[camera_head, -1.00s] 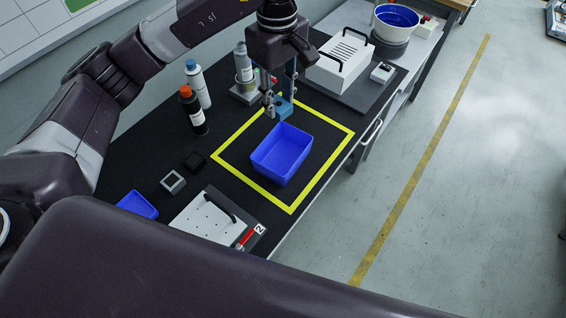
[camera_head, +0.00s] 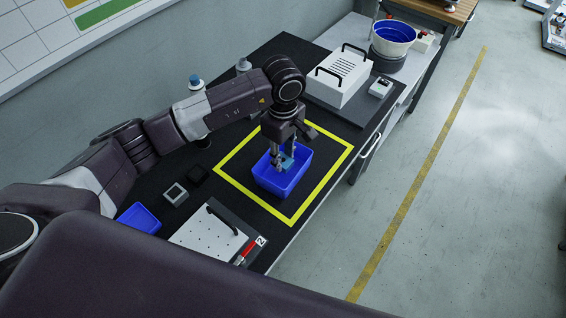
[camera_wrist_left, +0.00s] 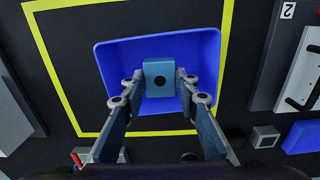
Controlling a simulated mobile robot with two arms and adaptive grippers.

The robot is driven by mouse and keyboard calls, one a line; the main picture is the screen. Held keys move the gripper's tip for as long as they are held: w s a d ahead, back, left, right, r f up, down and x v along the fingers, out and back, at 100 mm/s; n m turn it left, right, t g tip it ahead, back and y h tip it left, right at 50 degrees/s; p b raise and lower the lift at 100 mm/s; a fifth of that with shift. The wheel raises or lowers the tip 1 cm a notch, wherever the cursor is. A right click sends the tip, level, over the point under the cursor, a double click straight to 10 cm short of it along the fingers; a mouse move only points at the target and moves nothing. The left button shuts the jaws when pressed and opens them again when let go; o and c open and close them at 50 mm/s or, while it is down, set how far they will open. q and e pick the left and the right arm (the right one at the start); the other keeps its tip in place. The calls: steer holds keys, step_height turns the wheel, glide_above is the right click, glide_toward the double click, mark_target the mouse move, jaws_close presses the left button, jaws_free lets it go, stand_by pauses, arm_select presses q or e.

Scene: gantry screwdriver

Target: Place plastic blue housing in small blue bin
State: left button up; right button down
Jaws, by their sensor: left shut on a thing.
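The plastic blue housing (camera_wrist_left: 159,78) is a lighter, dull blue block with a dark round hole. My left gripper (camera_wrist_left: 157,92) is shut on it, one finger on each side. In the head view the housing (camera_head: 288,163) is at the fingertips of my left gripper (camera_head: 283,160), over the small blue bin (camera_head: 281,187). The bin stands inside the yellow square on the black table. In the left wrist view the bin (camera_wrist_left: 115,62) surrounds the housing. I cannot tell whether the housing touches the bin floor. My right gripper is not in view.
A second blue tray (camera_head: 139,218) lies at the left, near a white perforated plate (camera_head: 205,238) with a black handle. A white box (camera_head: 343,77) with handles and a blue-lined bucket (camera_head: 393,37) stand at the back. Bottles are partly hidden behind my left arm.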

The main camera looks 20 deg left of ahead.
mark_target(283, 160)
arm_select(q)
step_height(283, 160, down, 4)
steer(key=shift+s+r+p, duration=0.1)
steer(key=shift+r+p, duration=0.15)
steer(key=shift+p, duration=0.05)
steer(key=shift+f, duration=0.25)
steer(key=shift+f+b, duration=0.2)
steer(key=shift+b, duration=0.1)
steer(key=o, duration=1.2)
steer(key=shift+r, duration=0.15)
